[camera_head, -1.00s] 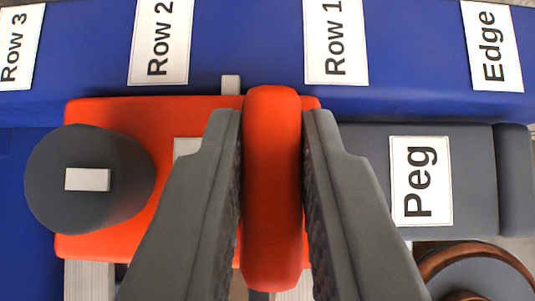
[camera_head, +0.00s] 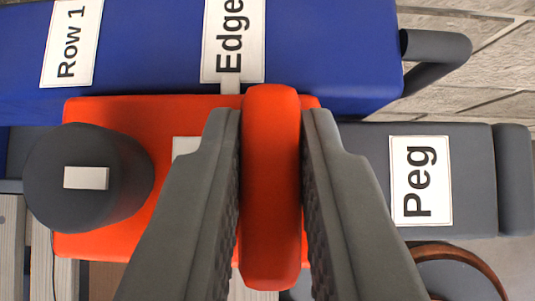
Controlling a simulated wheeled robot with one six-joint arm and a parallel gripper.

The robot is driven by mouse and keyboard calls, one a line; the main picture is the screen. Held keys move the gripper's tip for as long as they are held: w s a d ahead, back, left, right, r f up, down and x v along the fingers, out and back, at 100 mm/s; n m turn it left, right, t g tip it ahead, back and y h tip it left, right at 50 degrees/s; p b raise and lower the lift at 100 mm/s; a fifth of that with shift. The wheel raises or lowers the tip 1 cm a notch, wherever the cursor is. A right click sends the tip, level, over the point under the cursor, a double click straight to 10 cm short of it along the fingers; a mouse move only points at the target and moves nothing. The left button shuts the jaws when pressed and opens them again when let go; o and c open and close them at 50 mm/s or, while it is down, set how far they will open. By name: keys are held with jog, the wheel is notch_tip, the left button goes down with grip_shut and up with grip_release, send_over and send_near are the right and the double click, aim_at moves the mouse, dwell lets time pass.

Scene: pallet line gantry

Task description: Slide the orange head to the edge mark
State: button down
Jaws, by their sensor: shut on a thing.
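The orange head (camera_head: 190,112) is a flat orange block with a grey cylinder (camera_head: 85,180) on its left part and a raised orange grip bar (camera_head: 270,190). My gripper (camera_head: 270,150) is shut on this bar, one finger on each side. A small white pointer (camera_head: 231,87) on the head's upper edge touches the lower border of the "Edge" label (camera_head: 232,40), about under its middle. The label sits on the blue beam (camera_head: 150,60). My fingers hide part of the head.
The "Row 1" label (camera_head: 71,42) is further left on the beam. A grey block with a "Peg" label (camera_head: 420,180) extends right of the head. A dark grey bar (camera_head: 437,50) juts from the beam's right end. A brown-rimmed round thing (camera_head: 450,260) shows at lower right.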

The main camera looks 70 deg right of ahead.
jog(key=shift+s, duration=0.1)
jog(key=c, duration=1.4)
grip_release()
jog(key=shift+s+d, duration=0.15)
jog(key=shift+d, duration=0.05)
jog(key=shift+o, duration=0.2)
jog(key=v, duration=1.7)
jog(key=shift+a, duration=0.2)
jog(key=shift+r, duration=0.1)
